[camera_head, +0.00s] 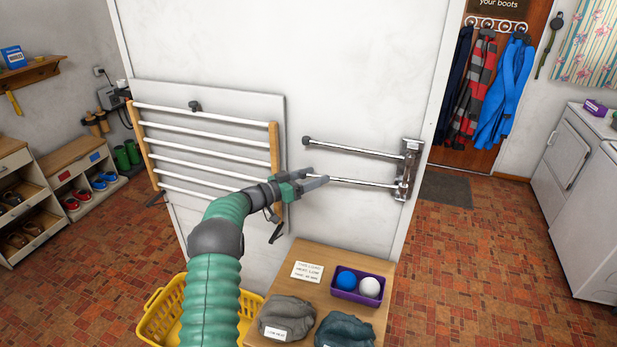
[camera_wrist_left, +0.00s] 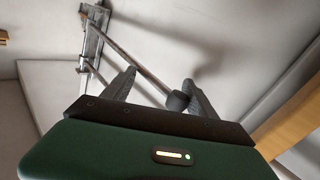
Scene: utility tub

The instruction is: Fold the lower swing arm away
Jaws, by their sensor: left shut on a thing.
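In the left wrist view my gripper's fingers (camera_wrist_left: 158,92) stand apart. A rod with a dark cap (camera_wrist_left: 178,100) shows between them; I cannot tell which arm it is. My right gripper is not in view.
A wooden drying rack (camera_head: 205,150) with white bars is on the panel, left of my gripper. A yellow basket (camera_head: 152,320) is at the lower left.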

